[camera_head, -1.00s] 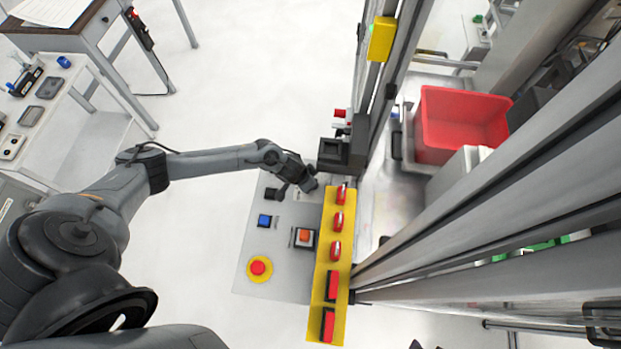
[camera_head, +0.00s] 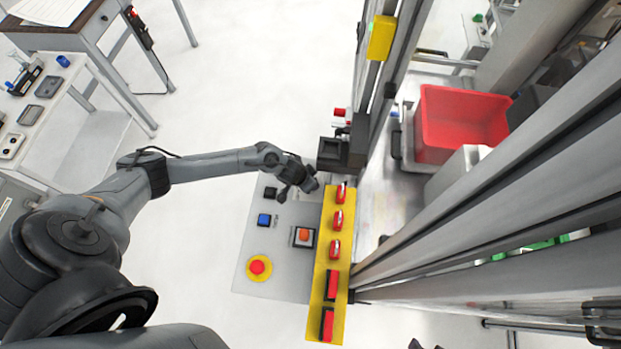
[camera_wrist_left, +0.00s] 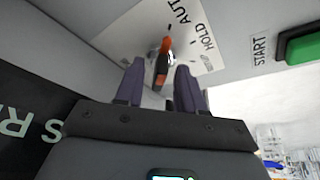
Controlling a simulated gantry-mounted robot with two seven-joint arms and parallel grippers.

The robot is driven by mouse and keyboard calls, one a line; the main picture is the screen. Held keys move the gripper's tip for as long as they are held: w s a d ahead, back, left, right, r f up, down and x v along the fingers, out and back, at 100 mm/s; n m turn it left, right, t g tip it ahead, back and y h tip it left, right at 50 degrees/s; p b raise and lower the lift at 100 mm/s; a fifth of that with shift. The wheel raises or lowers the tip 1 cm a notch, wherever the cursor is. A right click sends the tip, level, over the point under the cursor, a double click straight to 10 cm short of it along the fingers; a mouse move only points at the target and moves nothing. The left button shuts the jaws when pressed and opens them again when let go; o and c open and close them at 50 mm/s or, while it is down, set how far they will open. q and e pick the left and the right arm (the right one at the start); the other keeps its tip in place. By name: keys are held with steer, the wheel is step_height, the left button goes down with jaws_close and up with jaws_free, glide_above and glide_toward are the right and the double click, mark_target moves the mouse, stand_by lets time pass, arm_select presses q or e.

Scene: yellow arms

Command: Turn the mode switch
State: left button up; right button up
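The mode switch (camera_wrist_left: 162,62) is a small knob with an orange end and a dark body on a pale plate marked HOLD and AUT in the left wrist view. My left gripper (camera_wrist_left: 160,70) is open, with one dark finger on each side of the knob. I cannot tell whether either finger touches it. In the head view my left gripper (camera_head: 294,190) is over the upper part of the grey control panel (camera_head: 262,225) and hides the switch. My right gripper is not in view.
The panel carries a blue button (camera_head: 264,220), an orange button (camera_head: 304,235) and a red emergency stop (camera_head: 258,267). A yellow strip (camera_head: 322,262) with red switches runs along its right edge. A green START button (camera_wrist_left: 302,45) is near the gripper. Metal posts stand to the right.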

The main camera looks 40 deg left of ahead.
arm_select(q)
steer(key=shift+r, duration=0.3)
steer(key=shift+r, duration=0.2)
steer(key=v, duration=1)
steer(key=shift+s, duration=0.1)
